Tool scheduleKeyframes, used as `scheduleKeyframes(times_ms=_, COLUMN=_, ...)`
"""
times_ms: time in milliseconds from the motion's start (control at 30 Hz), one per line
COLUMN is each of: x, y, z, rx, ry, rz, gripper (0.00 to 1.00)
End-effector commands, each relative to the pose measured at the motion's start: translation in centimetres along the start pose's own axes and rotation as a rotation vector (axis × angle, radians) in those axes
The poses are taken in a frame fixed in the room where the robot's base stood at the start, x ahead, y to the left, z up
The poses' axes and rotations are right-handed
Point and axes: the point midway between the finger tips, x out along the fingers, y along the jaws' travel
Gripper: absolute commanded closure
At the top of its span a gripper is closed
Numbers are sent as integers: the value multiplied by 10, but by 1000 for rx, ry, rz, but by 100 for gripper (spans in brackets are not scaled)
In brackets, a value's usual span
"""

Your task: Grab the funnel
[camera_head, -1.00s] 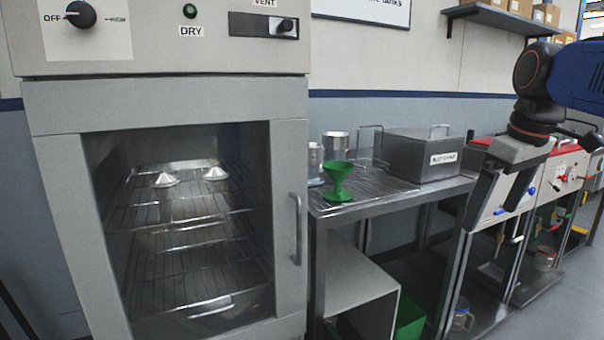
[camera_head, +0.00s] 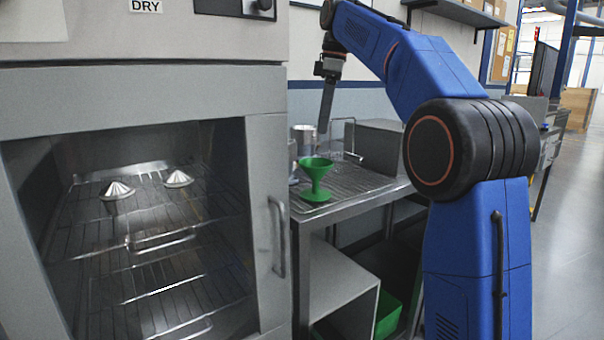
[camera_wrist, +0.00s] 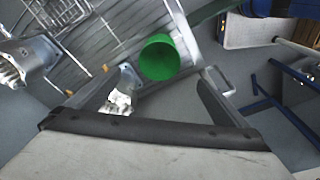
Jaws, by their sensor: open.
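The green funnel (camera_head: 316,176) stands on the wire rack of the metal bench, wide mouth up on a round green foot. It also shows in the wrist view (camera_wrist: 159,60), seen from above between and beyond the fingers. My gripper (camera_head: 326,122) hangs above and slightly behind the funnel in the head view, fingers pointing down. In the wrist view my gripper (camera_wrist: 163,77) is open, with nothing between its fingers. It is apart from the funnel.
A metal cup (camera_head: 304,140) stands close behind the funnel. A grey metal box (camera_head: 378,146) is to its right. The oven (camera_head: 267,150) with its door handle (camera_head: 279,237) stands left, holding two metal cones (camera_head: 117,190) on its rack. A green bin (camera_head: 387,315) sits below.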

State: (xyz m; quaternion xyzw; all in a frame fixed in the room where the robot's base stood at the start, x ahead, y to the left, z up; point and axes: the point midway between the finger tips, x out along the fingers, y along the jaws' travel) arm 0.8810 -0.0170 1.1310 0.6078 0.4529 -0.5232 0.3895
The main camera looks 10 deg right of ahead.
Motion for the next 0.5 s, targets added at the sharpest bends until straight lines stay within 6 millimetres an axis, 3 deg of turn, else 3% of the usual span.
scheduleKeyframes(times_ms=167, x=21, y=-2, z=0, rx=-1, ry=0, rz=-2, gripper=1)
scheduleKeyframes(times_ms=500, x=82, y=-1, z=0, rx=0, ry=0, rz=-2, gripper=1)
